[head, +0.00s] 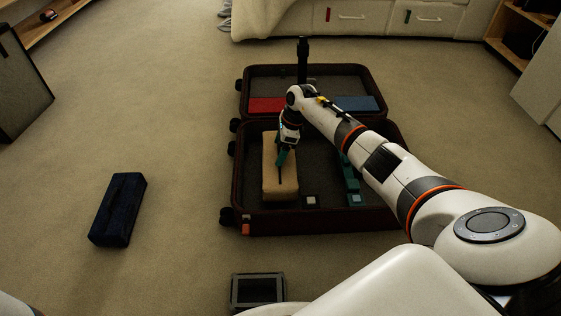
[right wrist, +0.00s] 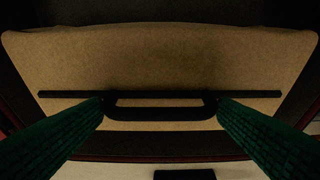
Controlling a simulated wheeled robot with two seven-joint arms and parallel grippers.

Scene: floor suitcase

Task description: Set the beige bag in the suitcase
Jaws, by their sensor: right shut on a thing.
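The open dark suitcase (head: 330,224) lies on the carpet, its two halves spread. The beige bag (head: 281,186) is a block shape with a dark strap and handle. It lies within the left part of the near half; I cannot tell whether it rests on the bottom. My right gripper (head: 281,160) reaches down onto the bag's top and is shut on its handle. In the right wrist view the green fingers (right wrist: 160,108) sit at the two ends of the black handle, with the beige bag (right wrist: 160,65) filling the view. My left gripper is not in view.
The far half holds a red item (head: 267,104) and a blue item (head: 356,103). A green item (head: 351,185) lies in the near half, partly behind my arm. A navy bag (head: 117,208) and a dark framed box (head: 257,290) are on the floor. Left carpet is mostly clear.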

